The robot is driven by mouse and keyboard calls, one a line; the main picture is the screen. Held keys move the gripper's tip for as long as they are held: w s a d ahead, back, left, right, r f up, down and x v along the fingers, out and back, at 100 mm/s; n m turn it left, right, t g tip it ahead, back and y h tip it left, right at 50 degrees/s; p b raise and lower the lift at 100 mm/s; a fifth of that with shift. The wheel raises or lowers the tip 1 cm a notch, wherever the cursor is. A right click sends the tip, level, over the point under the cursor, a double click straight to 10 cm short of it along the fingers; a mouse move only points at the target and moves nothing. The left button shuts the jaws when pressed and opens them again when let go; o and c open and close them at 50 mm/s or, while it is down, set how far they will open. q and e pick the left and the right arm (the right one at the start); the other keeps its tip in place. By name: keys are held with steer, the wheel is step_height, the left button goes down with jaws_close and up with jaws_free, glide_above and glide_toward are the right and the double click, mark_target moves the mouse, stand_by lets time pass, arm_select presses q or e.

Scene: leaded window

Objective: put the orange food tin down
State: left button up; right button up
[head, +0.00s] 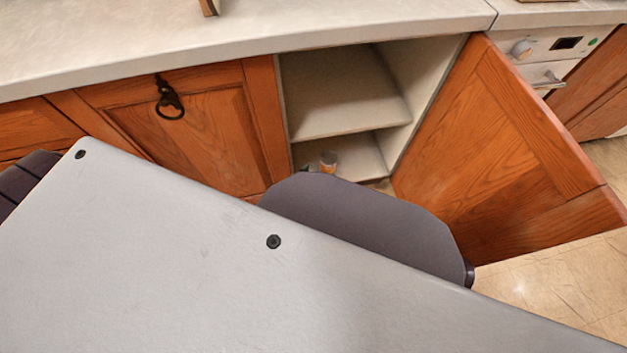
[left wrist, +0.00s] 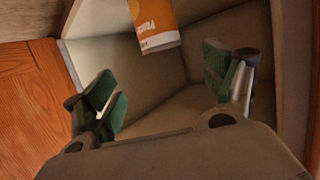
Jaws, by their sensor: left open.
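The orange food tin (left wrist: 155,22) shows at the top of the left wrist view, orange with a white band and lettering. It stands inside the open cabinet, and its upper part in that picture is cut off by the edge. In the head view a small part of the tin (head: 328,161) shows in the lower compartment, mostly hidden by my own body. My left gripper (left wrist: 168,88) is open, its green-padded fingers spread wide and apart from the tin. The space between the fingers is empty. My right gripper is in neither view.
The cabinet shelf (head: 345,118) lies above the tin's compartment. The open wooden door (head: 505,150) stands to the right and a closed door (head: 185,125) to the left. A pale worktop (head: 300,22) runs above. Floor (head: 560,285) is clear at lower right.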

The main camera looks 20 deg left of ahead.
arm_select(q)
steer(key=s+d+r+m+g+h, duration=0.1)
steer(key=s+d+r+g, duration=0.3)
steer(key=s+r+g, duration=0.5)
steer(key=s+r+h, duration=0.1)
steer(key=s+r, duration=0.4)
steer(key=s, duration=0.4)
steer(key=shift+r+m+h, duration=0.3)
steer(key=shift+r+m, duration=0.1)
steer(key=shift+a, duration=0.1)
